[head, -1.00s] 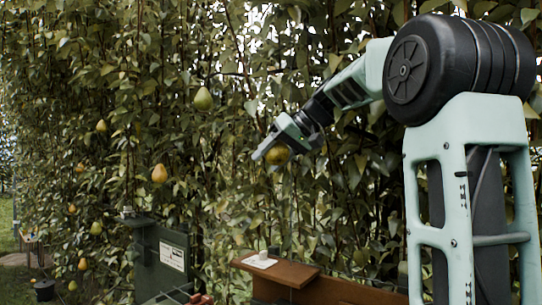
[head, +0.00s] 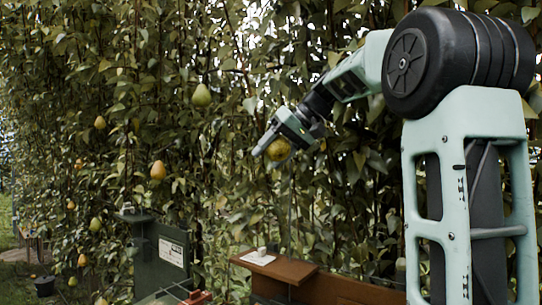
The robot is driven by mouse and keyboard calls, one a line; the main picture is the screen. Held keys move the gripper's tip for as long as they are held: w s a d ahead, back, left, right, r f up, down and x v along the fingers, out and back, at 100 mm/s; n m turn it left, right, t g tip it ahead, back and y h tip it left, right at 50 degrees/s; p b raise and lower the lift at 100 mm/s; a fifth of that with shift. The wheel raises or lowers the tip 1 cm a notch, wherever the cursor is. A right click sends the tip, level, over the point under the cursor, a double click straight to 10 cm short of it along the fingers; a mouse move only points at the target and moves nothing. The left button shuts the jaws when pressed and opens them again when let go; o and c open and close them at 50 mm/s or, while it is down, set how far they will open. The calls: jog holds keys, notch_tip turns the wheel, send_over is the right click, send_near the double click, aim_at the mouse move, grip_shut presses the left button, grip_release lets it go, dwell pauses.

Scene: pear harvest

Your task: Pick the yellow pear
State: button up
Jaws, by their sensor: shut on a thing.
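My gripper (head: 272,143) is in the middle of the head view, in front of the leafy hedge. It is shut on a yellow pear (head: 279,150), which sits between the fingers and is partly hidden by them. Whether the pear's stem is still joined to a branch cannot be seen. My arm reaches in from the right.
A green pear (head: 202,96) and an orange-yellow pear (head: 158,170) hang to the left, with several more beyond. Below the gripper is a brown wooden ledge (head: 290,270) with a small white item (head: 259,257). A dark green box (head: 165,255) stands left of it.

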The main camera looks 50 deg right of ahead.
aim_at(279, 158)
jog(key=shift+s+a+f+b, duration=0.15)
jog(key=shift+s+a+b, duration=0.2)
jog(key=shift+s, duration=0.25)
jog(key=shift+s+a+f+b, duration=0.1)
jog(key=shift+s+a+b, duration=0.15)
jog(key=shift+s+b, duration=0.3)
jog(key=shift+s+a+f+b, duration=0.15)
jog(key=shift+s+a+b, duration=0.15)
jog(key=shift+s, duration=0.4)
jog(key=shift+f, duration=0.1)
jog(key=shift+s+a+f+t+b, duration=0.15)
jog(key=shift+s+t+b, duration=0.15)
jog(key=shift+b, duration=0.85)
jog(key=s+a+n+t+h+b, duration=0.1)
jog(key=s+a+n+t+b, duration=0.2)
jog(key=b, duration=2.2)
jog(key=shift+s+a+r+n+t+h, duration=0.3)
jog(key=shift+s+t+h, duration=0.1)
jog(key=shift+s+t, duration=1.85)
jog(key=shift+p, duration=0.3)
